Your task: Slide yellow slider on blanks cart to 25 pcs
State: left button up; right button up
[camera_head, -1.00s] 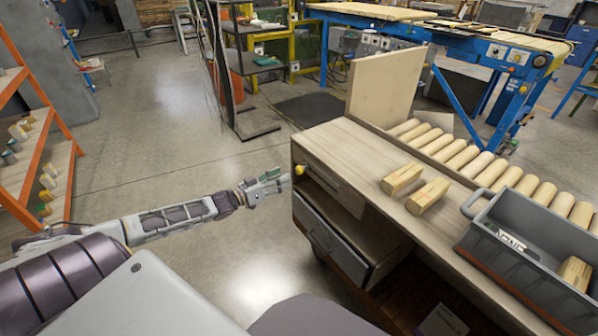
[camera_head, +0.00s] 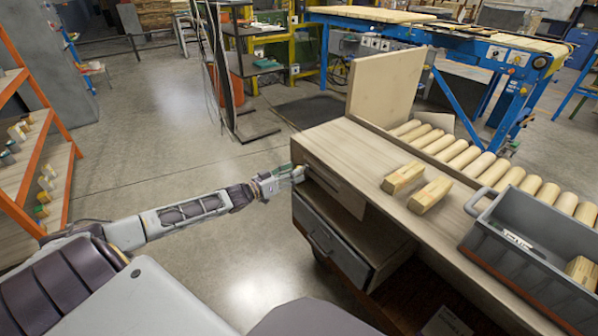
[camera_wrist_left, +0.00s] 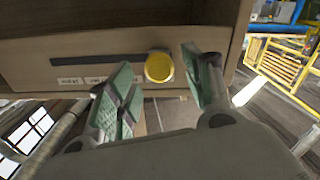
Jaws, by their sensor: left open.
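The yellow slider (camera_wrist_left: 159,67) is a round knob at the right end of a dark slot (camera_wrist_left: 95,60) on the wooden front of the blanks cart (camera_head: 345,142). Small labels (camera_wrist_left: 82,80) sit below the slot, too small to read surely. My left gripper (camera_wrist_left: 165,85) is open, its green-padded fingers on either side of the knob, with gaps visible. In the head view my left gripper (camera_head: 288,174) is at the cart's left front corner and hides the knob. My right gripper is not in view.
Two wood blocks (camera_head: 403,178) lie on the cart top beside a roller row (camera_head: 470,158). A grey bin (camera_head: 525,240) stands at the right. A drawer (camera_head: 330,240) is below the slot panel. Open floor lies left of the cart.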

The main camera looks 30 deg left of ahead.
pick_arm(q)
jog(key=shift+b+x, duration=0.4)
jog(key=shift+x, duration=1.1)
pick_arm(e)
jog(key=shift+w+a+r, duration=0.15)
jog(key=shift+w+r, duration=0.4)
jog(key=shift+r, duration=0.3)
pick_arm(q)
jog(key=shift+w+d, duration=0.1)
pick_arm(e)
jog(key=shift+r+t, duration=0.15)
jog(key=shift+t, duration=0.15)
pick_arm(q)
jog(key=shift+c, duration=0.4)
grip_shut()
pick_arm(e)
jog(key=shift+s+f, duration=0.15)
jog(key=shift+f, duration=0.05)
